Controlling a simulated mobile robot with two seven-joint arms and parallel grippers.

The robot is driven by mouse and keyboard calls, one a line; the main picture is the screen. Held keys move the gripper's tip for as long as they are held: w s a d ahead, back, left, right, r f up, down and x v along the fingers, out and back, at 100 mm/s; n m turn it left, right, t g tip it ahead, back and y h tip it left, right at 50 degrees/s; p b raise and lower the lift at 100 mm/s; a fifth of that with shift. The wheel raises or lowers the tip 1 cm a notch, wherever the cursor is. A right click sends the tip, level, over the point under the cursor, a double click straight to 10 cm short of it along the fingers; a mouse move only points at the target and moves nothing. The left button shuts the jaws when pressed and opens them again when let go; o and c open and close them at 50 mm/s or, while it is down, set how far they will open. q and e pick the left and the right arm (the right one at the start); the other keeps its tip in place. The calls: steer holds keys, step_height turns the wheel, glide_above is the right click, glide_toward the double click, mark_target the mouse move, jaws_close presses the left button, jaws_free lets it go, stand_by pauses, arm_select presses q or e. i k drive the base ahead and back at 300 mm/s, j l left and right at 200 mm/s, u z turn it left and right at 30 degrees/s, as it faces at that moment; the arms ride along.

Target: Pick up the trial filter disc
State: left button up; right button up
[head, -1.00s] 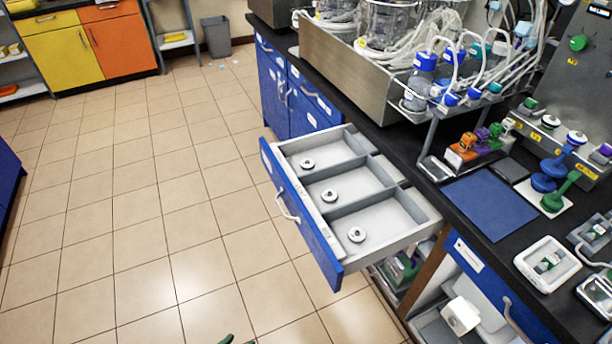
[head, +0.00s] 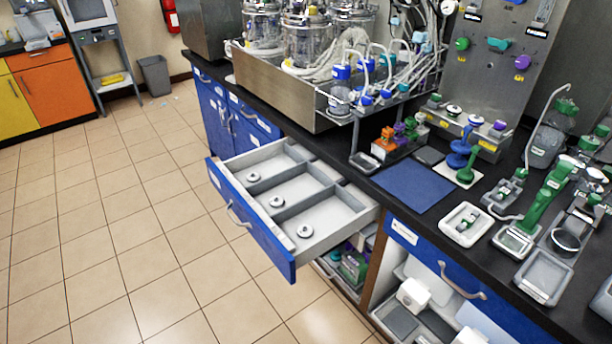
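Three small round white-grey discs with dark centres lie in the open drawer (head: 237,207), one in each compartment. One disc (head: 253,177) is in the far compartment, one disc (head: 277,201) in the middle compartment, and one disc (head: 304,231) in the near compartment. They look alike; I cannot tell which is the trial filter disc, and any markings are too small to read. Neither of my grippers shows in the head view.
The drawer juts out over the tiled floor from the black bench. A blue mat (head: 412,187), a white tray (head: 466,224) and green-handled tools (head: 541,197) lie on the bench. Glass vessels (head: 305,38) stand behind a steel panel (head: 283,93). Floor left of the drawer is clear.

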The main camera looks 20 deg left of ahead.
mark_target(254, 177)
steer(key=i+j+z, duration=0.1)
steer(key=z, duration=0.3)
steer(key=j+z, duration=0.4)
steer(key=i+j, duration=0.1)
steer(key=j, duration=2)
steer(key=i+j, duration=0.15)
steer(key=j, duration=0.9)
steer(key=i+j, duration=0.1)
steer(key=j, duration=1.95)
steer(key=i, duration=0.05)
